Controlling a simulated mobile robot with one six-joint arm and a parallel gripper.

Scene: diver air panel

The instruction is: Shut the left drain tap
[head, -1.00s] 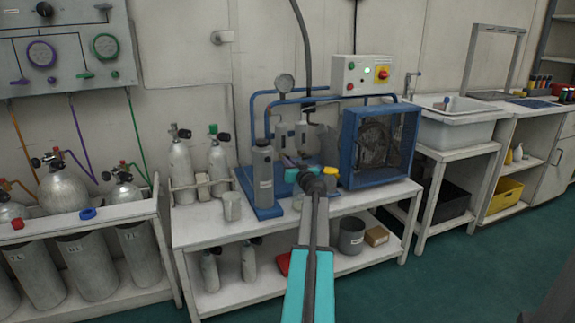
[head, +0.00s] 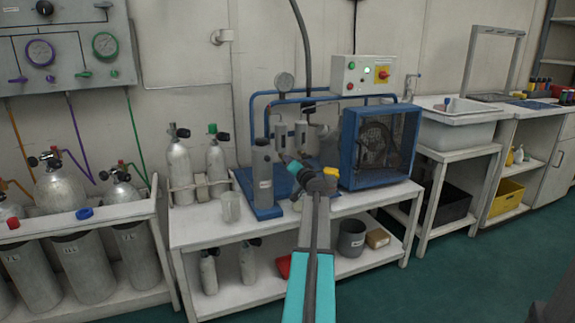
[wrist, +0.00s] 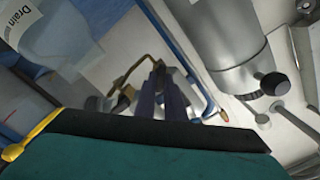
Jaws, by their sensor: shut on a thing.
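In the head view two small grey separators, the left one (head: 281,133) and the right one (head: 301,132), stand on the blue-framed compressor. My gripper (head: 284,158) is just below them, and my wrist and arm hide the taps there. In the wrist view my gripper (wrist: 159,80) has two dark fingers close together at a small fitting beneath a bent brass tube (wrist: 146,61). The fingers are shut on what looks like the left drain tap. They cover most of it, so its handle angle cannot be told.
A clear container labelled "Drain" (wrist: 32,20) is close by in the wrist view. A grey cylinder with a black knob (wrist: 275,83) is at right. In the head view a dark grey canister (head: 263,172) stands left of my gripper and the blue fan guard (head: 378,148) right.

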